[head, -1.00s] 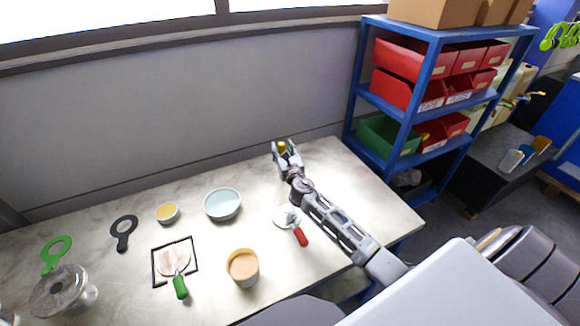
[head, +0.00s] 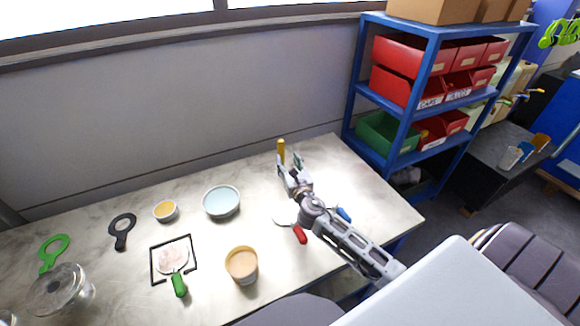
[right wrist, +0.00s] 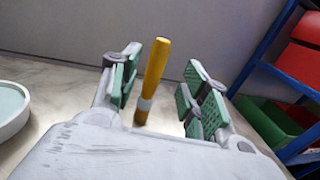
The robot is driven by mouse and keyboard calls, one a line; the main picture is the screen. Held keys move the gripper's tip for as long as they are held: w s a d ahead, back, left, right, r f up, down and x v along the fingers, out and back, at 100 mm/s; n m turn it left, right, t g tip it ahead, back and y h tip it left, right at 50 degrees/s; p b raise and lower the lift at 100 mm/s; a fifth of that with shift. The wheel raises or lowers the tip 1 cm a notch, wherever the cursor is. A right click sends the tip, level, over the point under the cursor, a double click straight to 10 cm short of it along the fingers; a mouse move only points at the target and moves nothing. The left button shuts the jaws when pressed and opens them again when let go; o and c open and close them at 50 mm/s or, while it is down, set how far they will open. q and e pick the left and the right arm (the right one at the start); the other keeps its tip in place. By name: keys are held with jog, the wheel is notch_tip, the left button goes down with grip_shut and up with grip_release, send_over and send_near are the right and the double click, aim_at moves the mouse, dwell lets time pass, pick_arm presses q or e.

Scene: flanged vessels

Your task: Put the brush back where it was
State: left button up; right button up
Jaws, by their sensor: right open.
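The brush (head: 281,151) has a yellow handle and stands upright near the back edge of the table, beside the wall. In the right wrist view the brush (right wrist: 155,75) shows its yellow handle, a grey band and a short lower end, leaning slightly right in the picture. My right gripper (head: 290,168) is open just in front of it. In the right wrist view the green-padded fingers appear on either side of the brush, with clear gaps. The brush's foot is partly hidden by the gripper body. My left gripper is not in view.
Left of the gripper are a pale blue bowl (head: 221,201), a yellow-filled cup (head: 165,211) and a tan-filled cup (head: 241,265). A red-handled tool (head: 299,234) and a blue handle (head: 343,214) lie by my right arm. A blue shelf (head: 356,90) stands at the right.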

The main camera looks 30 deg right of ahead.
jog(key=shift+v, duration=0.8)
jog(key=shift+s+f, duration=0.1)
dwell(0.3)
